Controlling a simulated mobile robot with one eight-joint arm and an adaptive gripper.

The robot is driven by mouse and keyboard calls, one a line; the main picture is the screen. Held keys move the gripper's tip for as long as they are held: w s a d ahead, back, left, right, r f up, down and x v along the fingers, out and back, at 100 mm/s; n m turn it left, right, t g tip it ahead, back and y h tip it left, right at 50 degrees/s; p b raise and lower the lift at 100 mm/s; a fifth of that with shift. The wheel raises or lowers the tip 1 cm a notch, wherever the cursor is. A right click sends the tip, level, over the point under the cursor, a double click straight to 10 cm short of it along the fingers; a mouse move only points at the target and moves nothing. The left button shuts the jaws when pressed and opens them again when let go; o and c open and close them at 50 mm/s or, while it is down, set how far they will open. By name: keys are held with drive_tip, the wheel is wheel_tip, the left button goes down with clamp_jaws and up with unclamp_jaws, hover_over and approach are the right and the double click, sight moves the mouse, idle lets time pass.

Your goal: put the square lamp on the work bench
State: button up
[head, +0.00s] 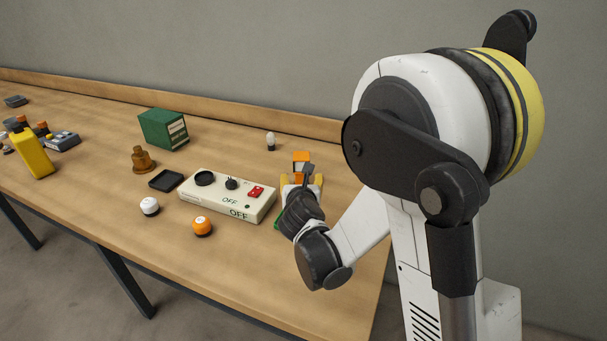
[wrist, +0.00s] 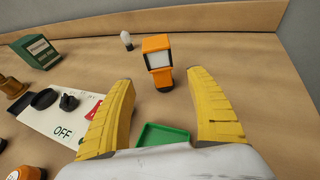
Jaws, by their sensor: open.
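The square lamp (wrist: 157,50) is orange with a pale square face and a small dark foot. In the wrist view it appears upright on the work bench (wrist: 225,48), just beyond my fingertips and roughly centred between them. In the head view the lamp (head: 301,157) shows just past my gripper (head: 302,180), with its lower part hidden. In the wrist view my gripper (wrist: 160,80) has its yellow fingers spread wide, with nothing held between them. Whether a finger touches the lamp cannot be told.
A green tray (wrist: 163,135) lies below my fingers. A white box (head: 220,195) marked OFF is to the left. A small bulb (head: 270,140) and a green box (head: 160,129) stand behind.

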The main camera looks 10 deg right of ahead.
drive_tip(key=s+d+r+m+g, duration=0.2)
drive_tip(key=s+r+m, duration=0.1)
drive_tip(key=s+m, duration=0.5)
drive_tip(key=s+d+r+m+g, duration=0.2)
drive_tip(key=s+d+r+m, duration=0.15)
drive_tip(key=s+m, duration=0.4)
drive_tip(key=s+a+m+g+y, duration=0.2)
drive_tip(key=s+a+m+y, duration=0.1)
drive_tip(key=s+m, duration=1.3)
drive_tip(key=shift+f+m+g, duration=0.15)
drive_tip(key=shift+m+g, duration=0.15)
drive_tip(key=shift+m, duration=0.55)
